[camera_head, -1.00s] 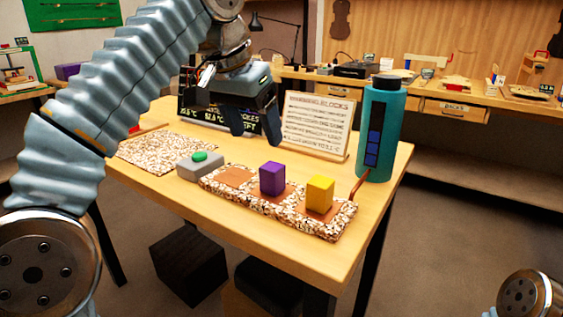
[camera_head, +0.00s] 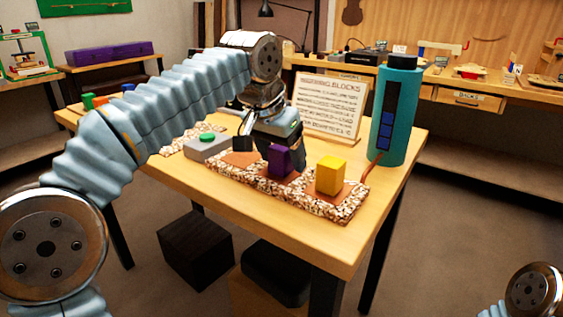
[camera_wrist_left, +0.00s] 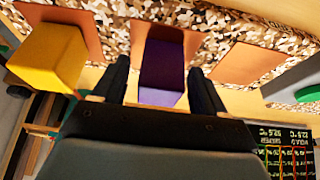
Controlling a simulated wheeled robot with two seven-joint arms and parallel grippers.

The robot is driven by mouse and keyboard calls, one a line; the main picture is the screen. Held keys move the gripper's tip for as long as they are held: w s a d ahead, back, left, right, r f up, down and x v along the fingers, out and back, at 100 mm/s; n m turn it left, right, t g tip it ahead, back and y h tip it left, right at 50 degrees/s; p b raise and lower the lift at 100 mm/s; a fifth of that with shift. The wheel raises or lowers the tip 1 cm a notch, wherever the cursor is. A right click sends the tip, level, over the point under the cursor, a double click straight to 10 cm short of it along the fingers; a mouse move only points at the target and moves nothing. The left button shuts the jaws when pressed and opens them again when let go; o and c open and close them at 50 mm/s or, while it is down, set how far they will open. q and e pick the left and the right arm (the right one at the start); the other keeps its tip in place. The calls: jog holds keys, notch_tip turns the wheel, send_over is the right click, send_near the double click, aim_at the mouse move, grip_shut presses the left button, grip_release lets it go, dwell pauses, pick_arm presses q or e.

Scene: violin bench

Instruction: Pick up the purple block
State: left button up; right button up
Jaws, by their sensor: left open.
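The purple block (camera_head: 280,163) stands on the middle brown pad of a speckled strip (camera_head: 330,208) on the table in the head view. It also shows in the left wrist view (camera_wrist_left: 162,72). My left gripper (camera_head: 277,150) is open at the block, reaching down from behind it. In the wrist view its two dark fingers stand on either side of the block, with a narrow gap on each side. The block still rests on its pad. My right gripper is not in view.
A yellow block (camera_head: 330,174) stands on the pad to the right. A teal bottle (camera_head: 405,115) and a text board (camera_head: 327,107) stand behind. A grey box with a green button (camera_head: 208,144) is left of the strip. The front table edge is clear.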

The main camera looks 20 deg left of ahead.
pick_arm(q)
jog(key=shift+w+f, duration=0.1)
jog(key=shift+f, duration=0.15)
jog(key=c, duration=1.1)
jog(key=shift+c, duration=0.2)
jog(key=shift+r, duration=0.1)
